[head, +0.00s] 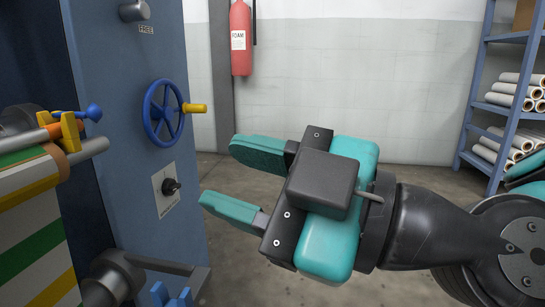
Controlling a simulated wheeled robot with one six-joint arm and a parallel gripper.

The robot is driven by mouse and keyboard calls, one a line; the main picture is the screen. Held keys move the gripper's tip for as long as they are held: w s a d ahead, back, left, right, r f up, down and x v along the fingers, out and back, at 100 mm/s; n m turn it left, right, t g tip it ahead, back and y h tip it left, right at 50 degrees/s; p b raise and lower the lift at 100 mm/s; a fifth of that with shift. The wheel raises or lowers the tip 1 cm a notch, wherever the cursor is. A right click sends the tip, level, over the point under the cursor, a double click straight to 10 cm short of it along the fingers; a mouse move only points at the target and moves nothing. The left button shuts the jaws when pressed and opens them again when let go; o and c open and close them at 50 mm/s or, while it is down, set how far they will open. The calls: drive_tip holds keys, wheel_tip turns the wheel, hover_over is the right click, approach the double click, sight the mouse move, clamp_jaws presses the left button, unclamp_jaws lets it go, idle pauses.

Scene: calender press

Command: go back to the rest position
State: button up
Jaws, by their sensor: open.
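My gripper (228,177) is in the middle of the head view, its two teal fingers spread apart and pointing left. Nothing is between the fingers. It hangs in free air in front of the blue machine panel (130,65), which stands to the left. The fingertips appear apart from the panel and from the blue handwheel (163,113) with its yellow knob. My arm reaches in from the right edge.
A selector switch (171,187) sits below the handwheel. A striped roll (35,225) is at the left edge. A grey lever (165,266) juts out low on the panel. A red extinguisher (241,40) hangs behind. A blue shelf (508,38) with rolls stands at right.

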drive_tip(key=s+d+r+m+g+h+p, duration=0.1)
drive_tip(key=d+r+m+g+h+p, duration=0.2)
drive_tip(key=d+r+m+h+p, duration=0.85)
drive_tip(key=s+d+r+m+g+h+p, duration=0.1)
drive_tip(key=d+r+m+g+h+p, duration=0.2)
drive_tip(key=d+p, duration=0.9)
drive_tip(key=a+r+p, duration=0.2)
drive_tip(key=r+p, duration=1.5)
drive_tip(key=p, duration=0.2)
drive_tip(key=a+r+p, duration=0.2)
drive_tip(key=r+p, duration=1.5)
drive_tip(key=p, duration=0.3)
drive_tip(key=shift+a+r, duration=0.2)
drive_tip(key=shift+r, duration=0.15)
drive_tip(key=shift+s+m+y, duration=0.1)
drive_tip(key=shift+m+y, duration=0.15)
